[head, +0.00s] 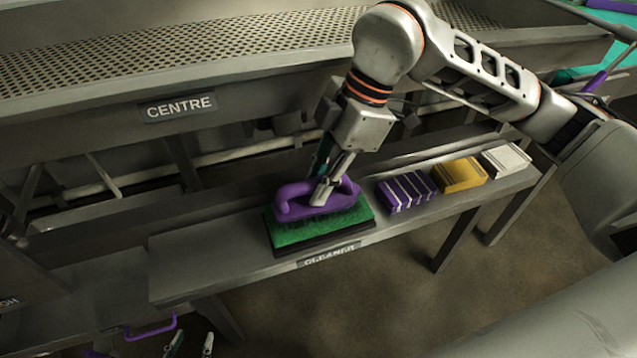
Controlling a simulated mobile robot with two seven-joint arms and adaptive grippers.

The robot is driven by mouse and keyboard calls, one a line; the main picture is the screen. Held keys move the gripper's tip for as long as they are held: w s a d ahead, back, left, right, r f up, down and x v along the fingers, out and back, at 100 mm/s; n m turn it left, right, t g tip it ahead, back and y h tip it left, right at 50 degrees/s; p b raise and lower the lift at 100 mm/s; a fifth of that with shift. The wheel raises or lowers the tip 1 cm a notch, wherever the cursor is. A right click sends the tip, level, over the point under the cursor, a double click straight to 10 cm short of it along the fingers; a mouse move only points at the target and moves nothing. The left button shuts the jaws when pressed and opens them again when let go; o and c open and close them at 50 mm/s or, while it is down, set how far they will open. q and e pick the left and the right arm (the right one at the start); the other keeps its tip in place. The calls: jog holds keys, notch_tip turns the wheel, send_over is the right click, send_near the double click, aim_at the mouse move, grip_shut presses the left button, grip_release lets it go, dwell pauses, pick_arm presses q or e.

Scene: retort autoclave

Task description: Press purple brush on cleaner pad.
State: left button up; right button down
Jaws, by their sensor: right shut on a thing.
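The purple brush (294,208) has a looped handle and lies over the green cleaner pad (290,236). Its bristle side faces down and seems to touch the pad, though the exact contact is hard to see. The pad sits in a dark tray on a narrow grey shelf, above a "CLEANER" label (328,256). My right gripper (321,194) comes down from above and is shut on the brush's handle. My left gripper (191,344) shows only its two fingertips at the bottom edge, apart with nothing visible between them.
Right of the pad on the shelf (205,261) stand purple-and-white striped blocks (406,191), a yellow block (459,175) and a white block (506,160). A perforated trough with a "CENTRE" sign (180,106) runs behind. A purple handle (152,329) is low at left. The shelf's left end is clear.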

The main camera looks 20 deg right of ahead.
jog(key=shift+r+p, duration=1.55)
jog(key=shift+r, duration=1.4)
